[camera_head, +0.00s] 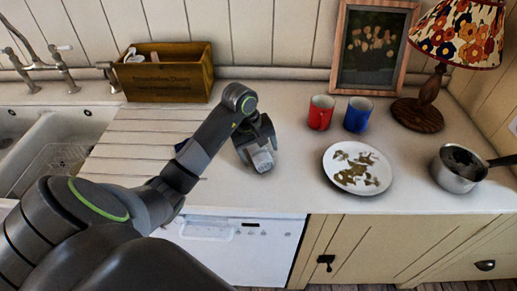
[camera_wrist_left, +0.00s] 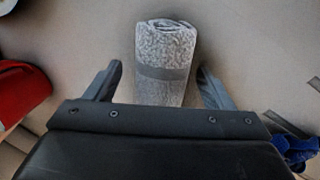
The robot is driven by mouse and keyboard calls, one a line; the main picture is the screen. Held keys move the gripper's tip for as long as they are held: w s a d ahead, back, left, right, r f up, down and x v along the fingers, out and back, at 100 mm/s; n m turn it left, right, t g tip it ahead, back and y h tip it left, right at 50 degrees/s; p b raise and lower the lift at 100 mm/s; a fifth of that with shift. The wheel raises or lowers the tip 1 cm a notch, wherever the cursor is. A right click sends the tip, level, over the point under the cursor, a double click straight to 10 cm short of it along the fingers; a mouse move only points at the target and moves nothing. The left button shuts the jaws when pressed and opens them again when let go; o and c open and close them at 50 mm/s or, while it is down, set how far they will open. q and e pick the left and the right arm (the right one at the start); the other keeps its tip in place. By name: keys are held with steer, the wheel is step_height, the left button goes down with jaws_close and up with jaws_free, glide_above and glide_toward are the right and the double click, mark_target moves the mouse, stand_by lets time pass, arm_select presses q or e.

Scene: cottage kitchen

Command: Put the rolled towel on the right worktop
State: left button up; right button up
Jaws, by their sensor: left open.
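The rolled towel (camera_wrist_left: 165,55) is grey and speckled with a darker band around it. In the left wrist view it lies on the worktop between the two spread fingers of my left gripper, with a gap on each side. In the head view its pale end (camera_head: 263,161) shows just in front of my left gripper (camera_head: 257,142), which is low over the worktop and hides the rest. My left gripper is open. The right worktop (camera_head: 290,190) is the pale surface holding mugs, plate and lamp. My right gripper is not in view.
A red mug (camera_head: 320,113), blue mug (camera_head: 357,115), patterned plate (camera_head: 357,168), saucepan (camera_head: 459,168), lamp (camera_head: 418,114) and picture frame (camera_head: 372,50) stand to the right. A wooden box (camera_head: 170,72) and sink (camera_head: 55,145) are left.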

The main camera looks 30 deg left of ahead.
mark_target(257, 147)
arm_select(q)
steer(key=b+v, duration=0.1)
steer(key=v, duration=0.4)
steer(key=shift+a+r+b, duration=0.1)
steer(key=shift+b, duration=0.3)
steer(key=d+p+v, duration=0.1)
steer(key=p+v, duration=0.5)
steer(key=shift+s+a+r, duration=0.15)
steer(key=shift+a+r, duration=0.3)
steer(key=shift+a, duration=0.1)
steer(key=shift+f, duration=0.1)
